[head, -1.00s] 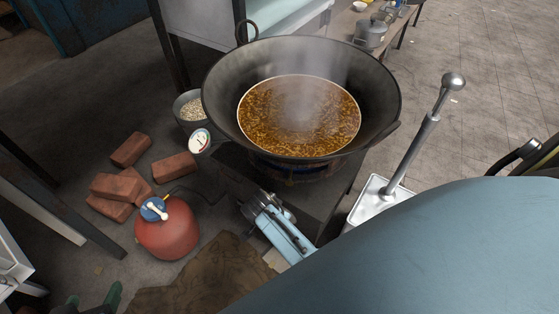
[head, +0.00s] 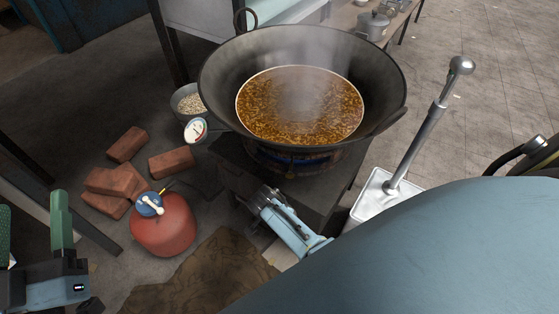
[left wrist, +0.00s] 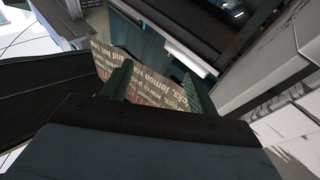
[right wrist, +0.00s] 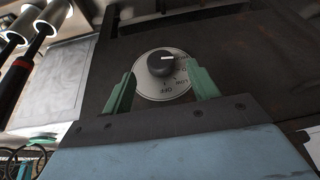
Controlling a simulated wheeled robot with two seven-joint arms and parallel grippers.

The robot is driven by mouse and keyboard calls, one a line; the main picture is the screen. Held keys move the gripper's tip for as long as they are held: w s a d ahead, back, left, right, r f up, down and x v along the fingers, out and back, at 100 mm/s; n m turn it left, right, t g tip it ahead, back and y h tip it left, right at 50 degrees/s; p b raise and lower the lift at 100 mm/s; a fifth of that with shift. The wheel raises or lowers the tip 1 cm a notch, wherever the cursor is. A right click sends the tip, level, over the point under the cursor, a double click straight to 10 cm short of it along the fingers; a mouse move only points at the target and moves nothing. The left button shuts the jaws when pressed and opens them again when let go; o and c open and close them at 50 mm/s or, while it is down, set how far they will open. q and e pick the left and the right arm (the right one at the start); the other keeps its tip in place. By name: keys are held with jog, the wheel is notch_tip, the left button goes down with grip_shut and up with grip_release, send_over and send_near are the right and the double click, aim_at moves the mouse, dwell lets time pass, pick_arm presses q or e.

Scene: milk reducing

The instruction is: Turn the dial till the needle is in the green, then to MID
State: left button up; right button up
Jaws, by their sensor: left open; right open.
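The dial (right wrist: 161,64) is a black knob with a white mark on a round white plate (right wrist: 152,90) lettered OFF and LOW, on a dark stove face. My right gripper (right wrist: 157,82) is open, its green fingers on either side of the plate's lower part in the right wrist view. In the head view its fingers are hidden at the stove box (head: 320,195). The round white gauge (head: 195,130) is at the wok's left rim with a reddish needle; its coloured zones are too small to read. My left gripper (head: 34,222) is open and empty at the lower left.
A large black wok (head: 385,95) of steaming brown liquid stands on the stove, blue below it. A red gas cylinder (head: 164,228), several bricks (head: 170,162) and a bowl of pale grains (head: 190,101) are at left. A metal lever (head: 425,130) stands at right.

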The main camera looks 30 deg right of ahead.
pick_arm(q)
jog(key=shift+s+a+r+t+h+b, duration=0.1)
jog(key=shift+s+r+t+h+b, duration=0.15)
jog(key=shift+s+r+t+b, duration=0.4)
jog(key=shift+s+a+r+t+h+b, duration=0.1)
jog(key=shift+s+r+t+h+b, duration=0.2)
jog(key=shift+r+t, duration=0.6)
jog(key=shift+s+r+t+h+b, duration=0.15)
jog(key=shift+s+r+t+b, duration=0.15)
jog(key=shift+s+r+t, duration=0.45)
pick_arm(e)
jog(key=shift+x, duration=2)
pick_arm(q)
jog(key=shift+w+f, duration=0.1)
jog(key=shift+w, duration=0.1)
pick_arm(e)
jog(key=c, duration=1)
